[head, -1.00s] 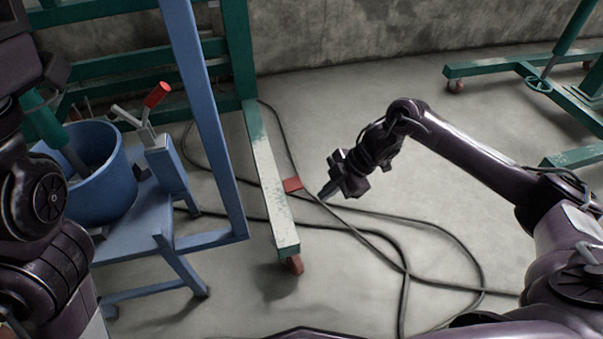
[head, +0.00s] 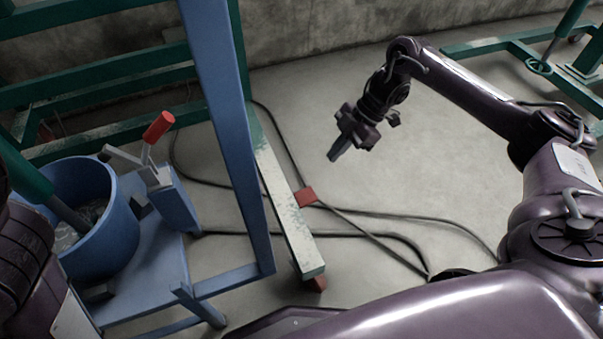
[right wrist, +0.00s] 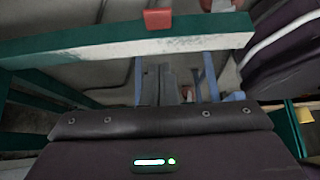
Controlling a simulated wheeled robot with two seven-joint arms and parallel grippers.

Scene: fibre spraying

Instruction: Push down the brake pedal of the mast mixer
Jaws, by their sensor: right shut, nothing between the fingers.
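The brake pedal (head: 306,196) is a small red plate on the side of the mast mixer's pale, worn floor leg (head: 283,205), low above the floor. It shows at the top of the right wrist view (right wrist: 158,19), beside the green and white leg (right wrist: 130,45). My right gripper (head: 334,156) is shut and empty, fingers pointing down, just above and right of the pedal in the head view. It looks apart from the pedal. Its fingers also show in the right wrist view (right wrist: 160,85). My left gripper is out of view; only part of its arm shows at the left.
A blue stand (head: 150,268) with a blue bucket (head: 105,235) and a red-tipped lever (head: 158,128) stands left of the leg. A blue post (head: 225,120) rises between. Cables (head: 400,218) cross the floor. Another green frame (head: 480,47) stands far right. The floor right of the pedal is otherwise open.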

